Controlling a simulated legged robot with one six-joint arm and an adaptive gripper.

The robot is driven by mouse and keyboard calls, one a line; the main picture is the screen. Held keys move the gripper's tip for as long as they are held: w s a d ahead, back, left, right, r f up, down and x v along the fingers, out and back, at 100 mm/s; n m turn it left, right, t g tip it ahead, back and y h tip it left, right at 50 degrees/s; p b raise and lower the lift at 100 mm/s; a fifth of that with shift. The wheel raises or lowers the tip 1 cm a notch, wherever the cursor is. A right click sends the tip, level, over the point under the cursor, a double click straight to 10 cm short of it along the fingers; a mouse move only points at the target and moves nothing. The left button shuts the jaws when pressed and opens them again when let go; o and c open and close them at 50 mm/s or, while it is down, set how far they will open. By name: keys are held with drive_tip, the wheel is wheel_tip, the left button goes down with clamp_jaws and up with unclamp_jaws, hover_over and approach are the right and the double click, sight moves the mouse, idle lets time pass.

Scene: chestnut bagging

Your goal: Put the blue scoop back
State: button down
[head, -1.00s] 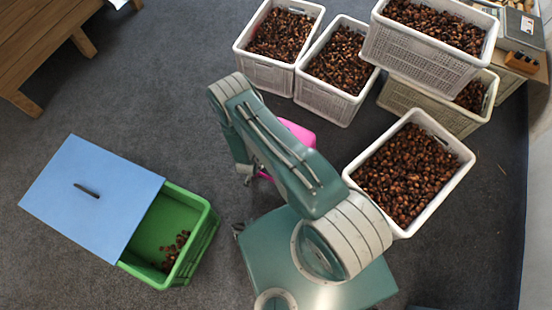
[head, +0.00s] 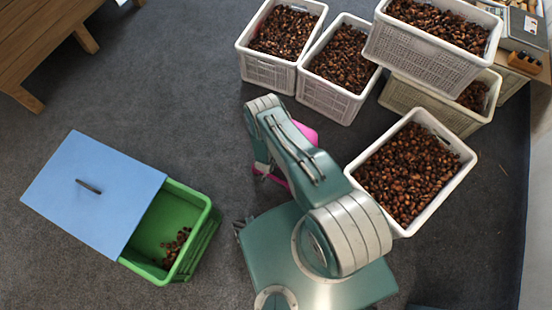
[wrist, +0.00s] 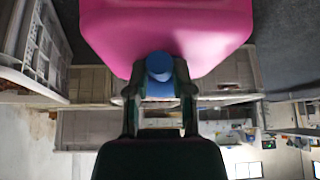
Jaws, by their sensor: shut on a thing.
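My gripper (wrist: 158,92) is shut on the blue handle (wrist: 159,66) of a scoop whose large body (wrist: 165,25) is pink, not blue. The handle sits between both fingers in the wrist view, and the pink body extends beyond the fingertips. In the head view the pink scoop (head: 305,132) shows only in part behind my arm, in front of the white crates. My arm hides most of the gripper there. No blue-bodied scoop is seen.
A green crate (head: 205,225) with a blue lid (head: 95,190) partly over it holds a few chestnuts at left. White crates (head: 270,72) full of chestnuts stand at the back and right (head: 395,228). A wooden bench (head: 40,40) is at upper left. The floor between is clear.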

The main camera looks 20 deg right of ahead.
drive_tip(key=shift+c, duration=2.4)
unclamp_jaws()
drive_tip(key=shift+r, duration=0.1)
